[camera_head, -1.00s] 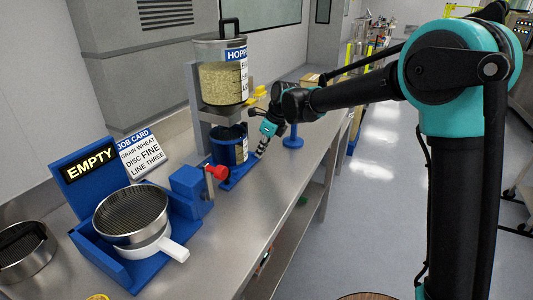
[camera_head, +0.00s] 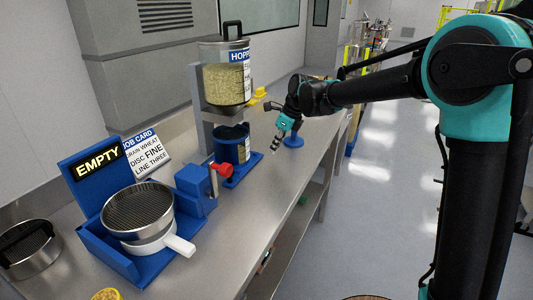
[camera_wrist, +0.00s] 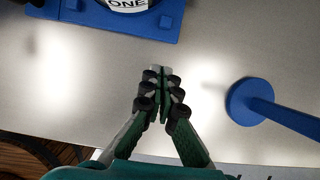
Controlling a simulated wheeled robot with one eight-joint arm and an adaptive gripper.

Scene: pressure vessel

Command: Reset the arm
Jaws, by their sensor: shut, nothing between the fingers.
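My gripper (camera_head: 276,144) is shut and empty above the steel bench, to the right of the blue hopper stand. In the wrist view my gripper (camera_wrist: 160,82) shows its fingers together over bare bench top. My arm reaches in from the right in the head view.
The hopper (camera_head: 224,85) of grain stands over a blue container (camera_head: 231,146) on a blue base. A blue post (camera_head: 293,141) stands close behind my gripper. A sieve (camera_head: 138,210) sits in a blue holder beside the EMPTY sign (camera_head: 97,162) and job card (camera_head: 147,152). Bench (camera_head: 240,235) is bare in front.

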